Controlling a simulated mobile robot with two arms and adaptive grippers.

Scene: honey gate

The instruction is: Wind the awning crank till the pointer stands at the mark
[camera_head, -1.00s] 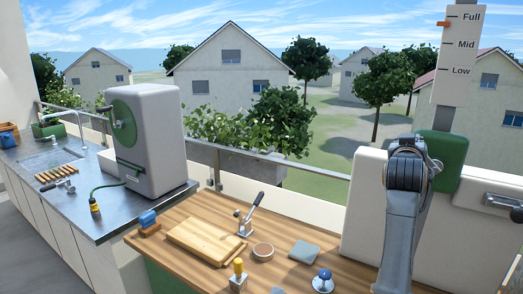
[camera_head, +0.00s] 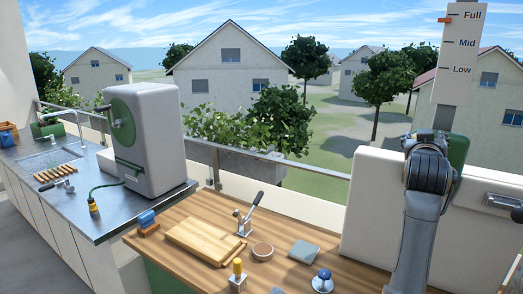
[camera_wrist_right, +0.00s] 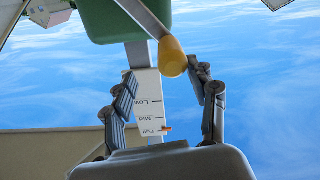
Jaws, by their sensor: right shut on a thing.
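The white scale plate (camera_head: 458,70) carries Full, Mid and Low marks. The right wrist view shows the plate (camera_wrist_right: 148,100) upside down, with the pointer (camera_wrist_right: 167,128) close to Full. The green crank housing (camera_head: 459,150) is mostly hidden behind my right arm. The crank's yellow knob (camera_wrist_right: 173,57) sits at the end of a grey crank arm (camera_wrist_right: 145,18). The head view hides the knob and fingertips. My left gripper is not in view.
A white wall (camera_head: 372,205) stands beside my right arm, with a dark handle (camera_head: 503,202) at right. The wooden counter (camera_head: 195,275) holds a cutting board (camera_head: 205,240), a lever device (camera_head: 246,215) and small items. A metal railing runs behind.

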